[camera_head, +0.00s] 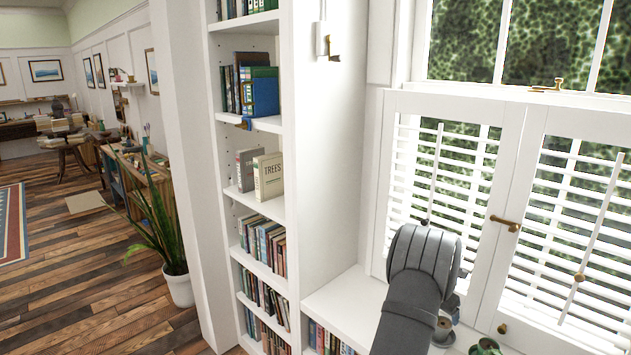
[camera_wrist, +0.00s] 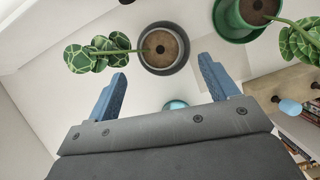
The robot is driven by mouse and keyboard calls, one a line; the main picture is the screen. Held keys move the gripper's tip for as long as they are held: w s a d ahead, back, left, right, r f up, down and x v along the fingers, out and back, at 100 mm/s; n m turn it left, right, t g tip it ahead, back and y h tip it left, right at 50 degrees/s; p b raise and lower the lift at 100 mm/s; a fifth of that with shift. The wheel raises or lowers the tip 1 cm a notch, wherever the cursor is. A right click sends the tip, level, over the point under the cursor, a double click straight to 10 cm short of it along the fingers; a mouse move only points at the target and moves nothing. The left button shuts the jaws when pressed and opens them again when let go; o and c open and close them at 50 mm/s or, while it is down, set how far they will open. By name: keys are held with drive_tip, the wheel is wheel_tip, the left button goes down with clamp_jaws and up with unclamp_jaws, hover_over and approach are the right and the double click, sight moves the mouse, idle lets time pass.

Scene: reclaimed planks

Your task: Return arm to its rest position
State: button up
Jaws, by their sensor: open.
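My gripper (camera_wrist: 162,68) shows in the wrist view with its two blue fingers wide apart and nothing between them. Beyond the fingertips is a grey plant pot (camera_wrist: 187,62) with brown soil and a round-leaved green plant leaning left. In the head view my grey arm rises from the bottom edge in front of the white window seat (camera_head: 343,297).
A green pot (camera_wrist: 232,28) with a similar plant stands at the wrist view's upper right. A white bookshelf (camera_head: 297,150) stands left of my arm, and shuttered windows (camera_head: 507,150) stand behind and right. A potted plant (camera_head: 178,287) stands on the plank floor.

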sight(448, 323)
drive_tip(key=x, duration=0.8)
drive_tip(key=shift+f, duration=0.1)
drive_tip(key=v, duration=1.8)
drive_tip(key=x, duration=1.7)
drive_tip(key=shift+w+d+f, duration=0.1)
drive_tip(key=shift+d+f, duration=0.05)
drive_tip(key=shift+f, duration=0.2)
wheel_tip(448, 323, up, 3)
drive_tip(key=shift+f, duration=0.15)
drive_tip(key=shift+s+d+r+m, duration=0.25)
drive_tip(key=shift+s+r+m, duration=0.15)
drive_tip(key=shift+r, duration=0.1)
